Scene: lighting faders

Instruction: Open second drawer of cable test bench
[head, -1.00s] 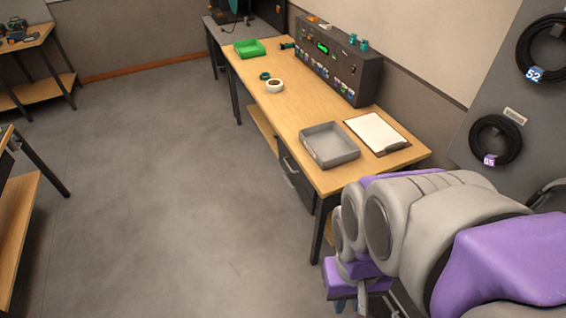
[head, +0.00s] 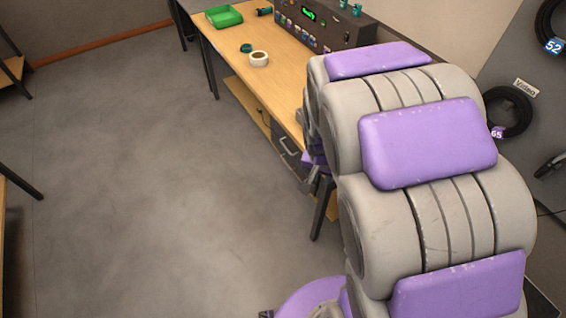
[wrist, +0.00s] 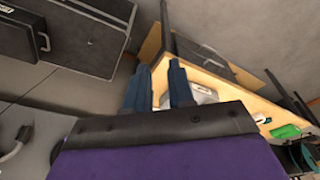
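The cable test bench (head: 225,50) has a wooden top and runs along the right wall in the head view. A dark drawer unit (head: 287,152) hangs under its near end, with a pale handle showing; my arm covers part of it. The drawers look shut, and I cannot clearly make out the second one. In the wrist view, my gripper (wrist: 157,80) has its two blue fingers apart with nothing between them. In the head view, the end of my arm is beside the drawer unit, but the fingertips are hidden.
A green tray (head: 224,17), a tape roll (head: 259,59) and a control box (head: 315,25) sit on the bench. The wrist view shows a grey tray (wrist: 203,95) and a dark box with a handle (wrist: 75,25). The floor (head: 150,180) left of the bench is clear.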

